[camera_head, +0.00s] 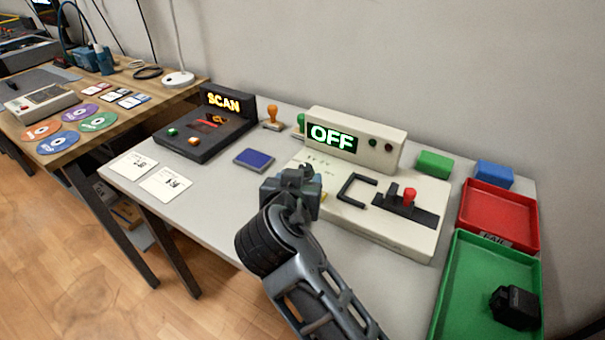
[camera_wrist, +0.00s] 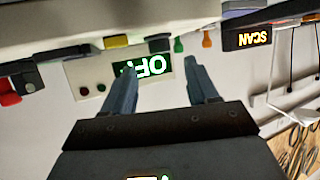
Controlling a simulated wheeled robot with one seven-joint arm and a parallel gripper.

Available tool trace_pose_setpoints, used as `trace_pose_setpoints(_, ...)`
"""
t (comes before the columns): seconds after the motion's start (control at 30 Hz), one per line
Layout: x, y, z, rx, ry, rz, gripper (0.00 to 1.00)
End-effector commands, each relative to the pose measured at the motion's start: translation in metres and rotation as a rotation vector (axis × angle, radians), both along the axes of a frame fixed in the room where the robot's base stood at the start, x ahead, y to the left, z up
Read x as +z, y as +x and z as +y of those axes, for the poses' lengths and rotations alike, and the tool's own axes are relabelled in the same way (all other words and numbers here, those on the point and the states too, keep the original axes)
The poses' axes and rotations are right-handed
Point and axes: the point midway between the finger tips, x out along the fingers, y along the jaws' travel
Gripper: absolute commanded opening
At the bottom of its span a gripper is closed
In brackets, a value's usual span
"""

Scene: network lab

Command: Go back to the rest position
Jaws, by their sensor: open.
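My gripper (camera_head: 298,183) is above the grey table, in front of the cream tester that reads OFF (camera_head: 355,140). In the wrist view my gripper's two fingers (camera_wrist: 163,85) are apart, with nothing between them. The view there is upside down, and the OFF display (camera_wrist: 148,67) shows beyond the fingers. My arm reaches in from the bottom of the head view and hides part of the table and the tester's left front.
A black SCAN unit (camera_head: 206,125) stands left. A red FAIL tray (camera_head: 500,215) and a green tray (camera_head: 460,290) holding a black block (camera_head: 515,306) stand right. A blue pad (camera_head: 254,158) and white cards (camera_head: 165,184) lie on the table (camera_head: 215,200). The floor at front left is clear.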

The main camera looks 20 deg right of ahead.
Motion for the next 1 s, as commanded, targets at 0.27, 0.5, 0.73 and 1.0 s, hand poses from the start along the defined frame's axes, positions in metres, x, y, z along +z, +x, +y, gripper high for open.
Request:
trace_pose_setpoints(0.27,0.003,-0.008,0.005,0.0,0.001,0.001,0.59)
trace_pose_setpoints(0.5,0.003,-0.008,0.005,-0.001,0.0,0.001,0.59)
trace_pose_setpoints(0.73,0.02,-0.008,0.005,0.0,0.0,0.0,0.59)
trace_pose_setpoints(1.0,0.064,-0.008,0.005,-0.001,0.0,0.001,0.59)
